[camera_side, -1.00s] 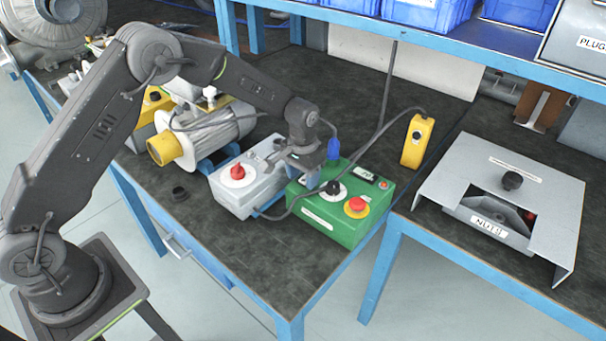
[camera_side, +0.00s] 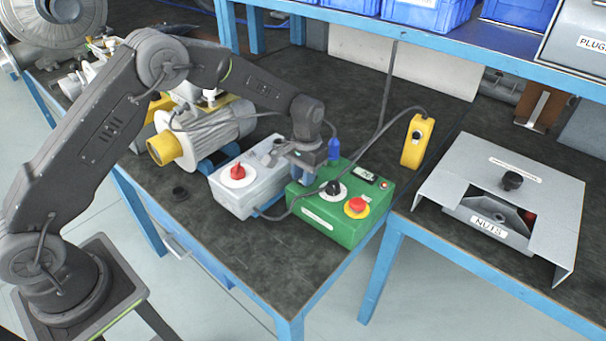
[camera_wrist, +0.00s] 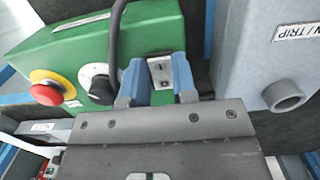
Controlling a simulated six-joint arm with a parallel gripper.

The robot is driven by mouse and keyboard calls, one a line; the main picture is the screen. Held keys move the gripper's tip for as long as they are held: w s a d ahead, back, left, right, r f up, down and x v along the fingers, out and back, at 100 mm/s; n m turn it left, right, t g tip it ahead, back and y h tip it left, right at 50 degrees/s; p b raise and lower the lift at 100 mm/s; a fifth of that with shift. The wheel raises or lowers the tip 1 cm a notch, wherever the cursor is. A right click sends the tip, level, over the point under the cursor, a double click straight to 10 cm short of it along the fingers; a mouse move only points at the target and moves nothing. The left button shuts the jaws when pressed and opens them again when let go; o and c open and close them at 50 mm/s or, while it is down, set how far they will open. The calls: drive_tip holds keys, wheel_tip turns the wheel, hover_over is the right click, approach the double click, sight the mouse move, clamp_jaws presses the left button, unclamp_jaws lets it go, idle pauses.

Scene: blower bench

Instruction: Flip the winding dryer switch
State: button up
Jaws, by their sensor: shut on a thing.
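A green control box (camera_side: 318,208) stands near the bench's front edge, and it also shows in the wrist view (camera_wrist: 160,35). A small metal switch plate (camera_wrist: 160,70) with a dark slot shows on it in the wrist view. My gripper (camera_side: 314,174) is at the box's rear left part in the side view. In the wrist view my gripper (camera_wrist: 158,62) has its blue fingers on either side of the plate, shut on the switch there. The gripped part itself is mostly hidden, and the gripper covers it in the side view.
The green box carries a black knob (camera_side: 333,189) and a red emergency stop (camera_side: 357,205). A grey box (camera_side: 246,195) with a red knob (camera_side: 237,171) stands close on the left. A dark cable loops over the green box. A yellow pendant (camera_side: 417,142) stands behind.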

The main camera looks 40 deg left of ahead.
drive_tip(key=shift+w+r+g, duration=0.1)
drive_tip(key=shift+w+g, duration=0.1)
drive_tip(key=shift+g, duration=0.8)
drive_tip(key=o, duration=0.9)
drive_tip(key=shift+v, duration=6.9)
